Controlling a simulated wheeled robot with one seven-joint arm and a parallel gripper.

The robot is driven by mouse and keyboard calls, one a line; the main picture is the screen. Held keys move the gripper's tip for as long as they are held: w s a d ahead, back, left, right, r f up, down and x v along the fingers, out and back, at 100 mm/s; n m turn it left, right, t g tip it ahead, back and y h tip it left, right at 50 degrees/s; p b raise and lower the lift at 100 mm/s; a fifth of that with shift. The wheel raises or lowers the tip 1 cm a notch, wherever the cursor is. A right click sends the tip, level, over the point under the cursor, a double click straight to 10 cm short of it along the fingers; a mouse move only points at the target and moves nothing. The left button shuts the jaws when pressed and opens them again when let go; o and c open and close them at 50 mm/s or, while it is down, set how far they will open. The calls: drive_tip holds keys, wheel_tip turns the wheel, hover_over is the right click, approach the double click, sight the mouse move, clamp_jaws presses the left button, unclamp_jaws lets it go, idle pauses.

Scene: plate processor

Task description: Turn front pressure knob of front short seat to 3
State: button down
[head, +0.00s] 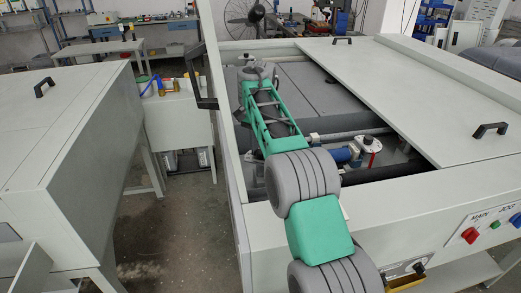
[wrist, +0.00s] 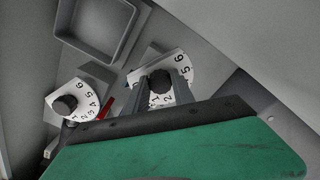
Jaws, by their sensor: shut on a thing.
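In the wrist view, my gripper (wrist: 160,85) has its two dark fingers on either side of a black round knob (wrist: 156,80). It is shut on this knob, which sits on a white dial plate (wrist: 182,68) with numbers; 1, 2, 5 and 6 show in part, and the fingers cover the rest. I cannot read where the knob points. A second black knob (wrist: 65,104) sits to the left on its own numbered white dial plate, apart from my gripper. In the head view my arm reaches into the open machine; the fingers and the gripped knob are hidden there.
The machine's light rim (head: 232,165) borders the opening, and a sliding cover (head: 425,95) closes its right part. A blue fitting (head: 345,154) lies inside. A grey square tray (wrist: 97,25) and a red strip (wrist: 105,103) are near the knobs.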

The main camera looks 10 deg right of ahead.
drive_tip(key=c, duration=1.1)
unclamp_jaws()
drive_tip(key=shift+o, duration=0.2)
wheel_tip(320, 180, up, 8)
drive_tip(key=p, duration=0.7)
drive_tip(key=shift+f, duration=0.1)
